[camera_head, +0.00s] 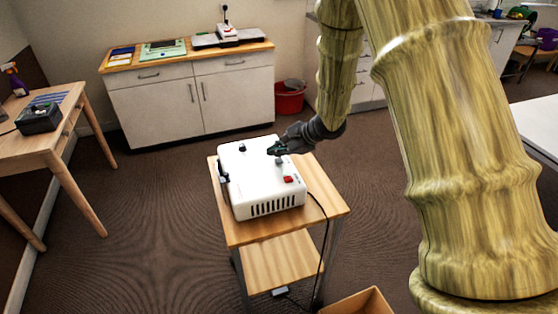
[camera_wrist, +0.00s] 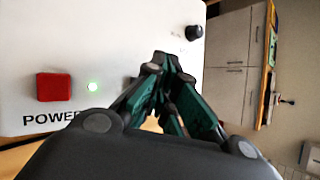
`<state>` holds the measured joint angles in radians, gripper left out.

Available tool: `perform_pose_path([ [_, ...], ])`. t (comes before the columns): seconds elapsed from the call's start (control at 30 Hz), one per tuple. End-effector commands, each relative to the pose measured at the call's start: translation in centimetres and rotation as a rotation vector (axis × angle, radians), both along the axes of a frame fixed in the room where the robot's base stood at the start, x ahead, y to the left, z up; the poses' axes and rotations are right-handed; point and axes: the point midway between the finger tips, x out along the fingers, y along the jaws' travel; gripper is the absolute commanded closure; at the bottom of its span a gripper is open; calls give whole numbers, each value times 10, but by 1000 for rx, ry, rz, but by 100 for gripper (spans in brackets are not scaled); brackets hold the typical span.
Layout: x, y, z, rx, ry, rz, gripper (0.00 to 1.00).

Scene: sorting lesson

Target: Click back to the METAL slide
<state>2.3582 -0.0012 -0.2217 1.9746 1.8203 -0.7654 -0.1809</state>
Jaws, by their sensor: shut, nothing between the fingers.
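A white box-shaped device (camera_head: 262,182) stands on a small wooden cart. Its top carries a red square button (camera_head: 288,179), a dark knob (camera_head: 242,149) and a small grey part beside my gripper. A black part sticks out on its left side. A black knob (camera_wrist: 194,32) shows beyond the fingers. My gripper (camera_head: 271,151) is shut and empty over the device's top; its fingertips (camera_wrist: 161,60) hide part of the surface. Contact cannot be told. No slide picture is in view.
The wooden cart (camera_head: 325,200) has a lower shelf and a cable down its right side. An open cardboard box (camera_head: 360,303) is on the floor in front. A white cabinet (camera_head: 160,108), a red bucket (camera_head: 289,100) and a wooden table (camera_head: 55,112) stand around; carpet between is clear.

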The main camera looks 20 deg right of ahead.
Motion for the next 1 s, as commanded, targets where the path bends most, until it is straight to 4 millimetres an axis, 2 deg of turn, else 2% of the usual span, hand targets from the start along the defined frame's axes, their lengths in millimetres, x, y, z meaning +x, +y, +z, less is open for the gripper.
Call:
perform_pose_path([
  [1.0, 0, 1, -9, 0, 0, 0, 100],
])
